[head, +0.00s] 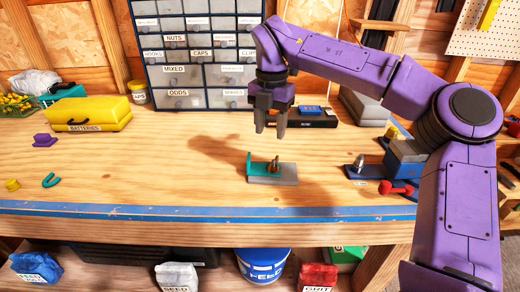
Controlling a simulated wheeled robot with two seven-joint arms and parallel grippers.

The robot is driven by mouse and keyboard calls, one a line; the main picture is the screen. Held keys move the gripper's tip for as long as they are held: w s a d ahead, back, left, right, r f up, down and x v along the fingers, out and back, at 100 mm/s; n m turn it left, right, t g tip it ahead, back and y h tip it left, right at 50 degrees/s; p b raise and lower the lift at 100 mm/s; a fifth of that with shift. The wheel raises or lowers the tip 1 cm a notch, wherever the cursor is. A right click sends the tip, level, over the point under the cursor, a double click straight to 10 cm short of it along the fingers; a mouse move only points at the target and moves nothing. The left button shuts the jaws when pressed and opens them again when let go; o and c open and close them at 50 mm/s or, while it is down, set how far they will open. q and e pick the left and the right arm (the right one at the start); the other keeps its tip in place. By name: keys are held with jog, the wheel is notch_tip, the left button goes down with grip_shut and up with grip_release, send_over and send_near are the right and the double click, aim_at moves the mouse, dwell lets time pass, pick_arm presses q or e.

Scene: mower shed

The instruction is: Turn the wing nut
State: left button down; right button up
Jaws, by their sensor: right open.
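A small fixture stands on the workbench (150,185) near the middle. It has a grey base block (282,181) and a teal upright plate (250,165). A small brownish metal piece, which looks like the wing nut (274,168), sits on the block beside the plate; its wings are too small to make out. My right gripper (270,129) hangs above and slightly behind the fixture in the picture, fingers pointing down. It is open and empty, apart from the nut. My left gripper is out of view.
A drawer cabinet (195,55) stands at the back. A yellow box (88,114) is at left. A dark case (312,119) lies behind my right gripper. A blue-based vise-like tool (360,168) and a red item (396,188) lie at right. The bench left of the fixture is mostly clear.

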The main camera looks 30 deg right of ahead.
send_over(274, 161)
jog(key=s, duration=0.1)
notch_tip(274, 161, down, 4)
jog(key=shift+d+f, duration=0.15)
jog(key=shift+f, duration=0.1)
jog(key=f, duration=0.1)
jog(key=w+f, duration=0.1)
jog(key=f, duration=0.1)
jog(key=w+f, duration=0.1)
jog(key=f, duration=0.1)
jog(key=shift+s+r, duration=0.15)
jog(key=shift+s, duration=0.3)
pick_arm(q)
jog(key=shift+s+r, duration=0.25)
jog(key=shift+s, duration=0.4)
pick_arm(e)
jog(key=shift+w, duration=0.1)
grip_shut()
